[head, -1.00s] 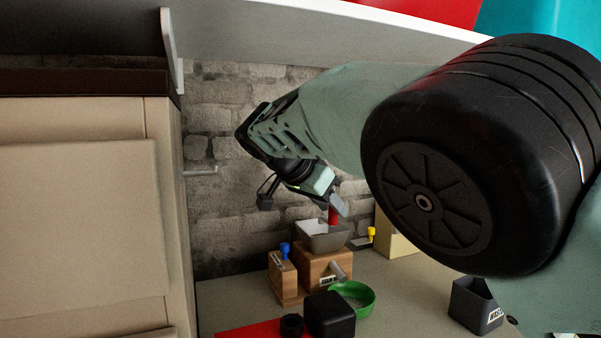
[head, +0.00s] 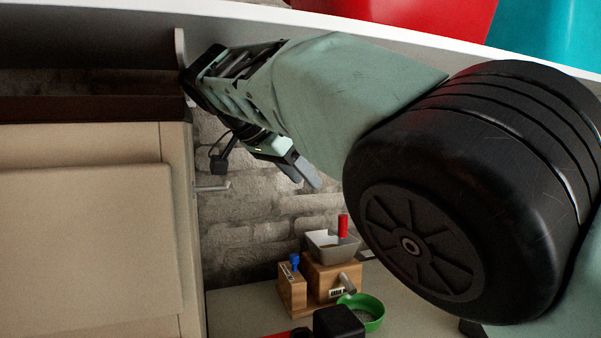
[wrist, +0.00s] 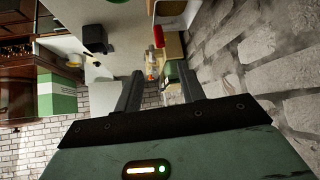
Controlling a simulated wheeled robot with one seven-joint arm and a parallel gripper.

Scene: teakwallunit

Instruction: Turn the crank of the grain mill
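The grain mill (head: 322,282) is a wooden box with a grey hopper on top, standing on the counter by the brick wall. Its upright red knob (head: 343,226) rises at the hopper; the crank arm under it is not clear. The red knob also shows in the wrist view (wrist: 158,36), beyond the fingertips. My gripper (head: 307,173) is above the mill in the head view, apart from it. In the wrist view, my gripper (wrist: 160,77) has its two dark fingers spread with nothing between them.
A small wooden box with a blue knob (head: 294,263) stands left of the mill. A green bowl (head: 374,308) and a black box (head: 338,322) are in front. A beige cabinet (head: 90,240) fills the left. A white shelf edge (head: 400,40) runs above my arm.

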